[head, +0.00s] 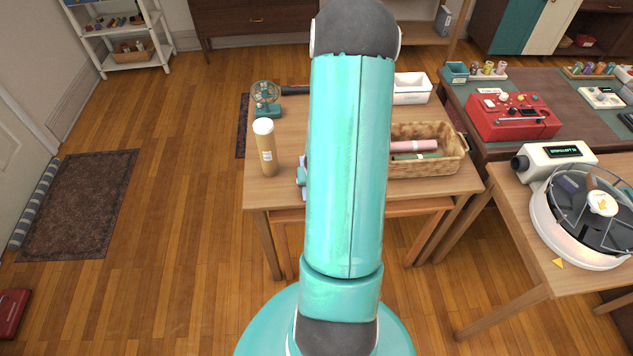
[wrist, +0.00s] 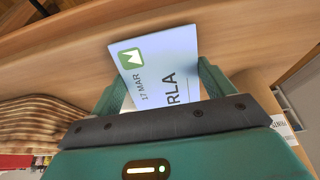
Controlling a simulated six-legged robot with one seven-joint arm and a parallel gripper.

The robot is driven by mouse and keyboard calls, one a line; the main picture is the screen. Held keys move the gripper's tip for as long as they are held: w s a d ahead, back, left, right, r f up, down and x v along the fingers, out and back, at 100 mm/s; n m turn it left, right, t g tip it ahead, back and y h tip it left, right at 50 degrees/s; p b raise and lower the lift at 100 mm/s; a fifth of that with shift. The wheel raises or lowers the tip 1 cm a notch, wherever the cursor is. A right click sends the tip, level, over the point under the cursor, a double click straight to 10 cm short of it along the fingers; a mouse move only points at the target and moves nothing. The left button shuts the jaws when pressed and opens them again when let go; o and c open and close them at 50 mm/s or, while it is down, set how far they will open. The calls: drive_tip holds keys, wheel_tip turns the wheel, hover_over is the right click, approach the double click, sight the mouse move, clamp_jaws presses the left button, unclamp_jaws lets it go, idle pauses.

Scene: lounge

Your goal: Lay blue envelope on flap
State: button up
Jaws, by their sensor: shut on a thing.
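In the wrist view, my gripper (wrist: 161,84) is shut on a pale, bluish-white envelope (wrist: 153,62) that sticks out beyond the fingertips. It bears a green square logo with a white mark, "17 MAR" and letters ending in "RLA". Its lower end is hidden behind the gripper body. A wooden surface lies behind it; I cannot tell how far away. In the head view my arm hides the envelope and most of my gripper; a bit of teal shows left of the arm. I cannot pick out the flap for certain.
The wooden table (head: 340,198) holds a tan cylinder (head: 266,150), a teal fan (head: 266,97), a wicker basket (head: 425,168) with rolls and a white box (head: 410,89). A round machine (head: 578,256) stands on the right table.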

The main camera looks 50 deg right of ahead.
drive_tip(key=shift+w, duration=0.1)
drive_tip(key=o, duration=0.9)
drive_tip(key=shift+f, duration=0.1)
drive_tip(key=shift+r, duration=0.5)
drive_tip(key=v, duration=1.1)
drive_tip(key=shift+a+r, duration=0.1)
drive_tip(key=shift+a, duration=0.05)
